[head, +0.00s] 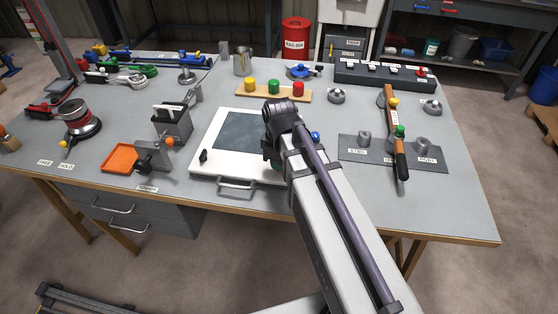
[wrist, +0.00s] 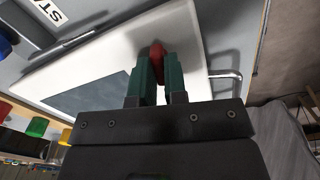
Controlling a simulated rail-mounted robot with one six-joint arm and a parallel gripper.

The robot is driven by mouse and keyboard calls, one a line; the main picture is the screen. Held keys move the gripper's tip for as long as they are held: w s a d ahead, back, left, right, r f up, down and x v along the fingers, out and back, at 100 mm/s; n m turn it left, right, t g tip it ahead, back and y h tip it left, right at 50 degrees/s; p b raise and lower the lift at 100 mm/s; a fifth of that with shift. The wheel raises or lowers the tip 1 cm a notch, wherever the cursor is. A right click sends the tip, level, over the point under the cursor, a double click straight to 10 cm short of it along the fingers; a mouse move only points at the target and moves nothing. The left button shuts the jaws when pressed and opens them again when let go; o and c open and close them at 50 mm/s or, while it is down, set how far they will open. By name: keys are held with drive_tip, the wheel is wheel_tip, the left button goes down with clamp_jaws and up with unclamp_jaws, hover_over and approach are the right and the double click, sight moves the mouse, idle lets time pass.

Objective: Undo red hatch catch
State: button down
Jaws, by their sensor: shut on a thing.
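The hatch (head: 240,114) is a white panel with a dark window (head: 235,132), lying on the bench; it also shows in the wrist view (wrist: 120,52). A black catch (head: 203,156) sits at its left front. The red catch (wrist: 157,49) shows in the wrist view between the green fingertips of my gripper (wrist: 159,62). The gripper is shut on it, above the hatch's white rim. How far the catch is turned cannot be told. In the head view my arm hides the red catch and most of the gripper.
A metal handle (head: 236,186) is at the hatch's front edge. A blue knob (head: 315,135) shows just right of my arm. A grey plate (head: 350,155) with metal pieces lies to the right, and an orange tray (head: 119,158) to the left. A wooden strip with coloured knobs (head: 274,95) stands behind.

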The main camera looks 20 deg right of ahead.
drive_tip(key=shift+n, duration=1.2)
drive_tip(key=c, duration=1.2)
unclamp_jaws()
drive_tip(key=shift+o, duration=0.2)
wheel_tip(320, 180, up, 11)
drive_tip(key=p, duration=1.1)
drive_tip(key=shift+f, duration=0.1)
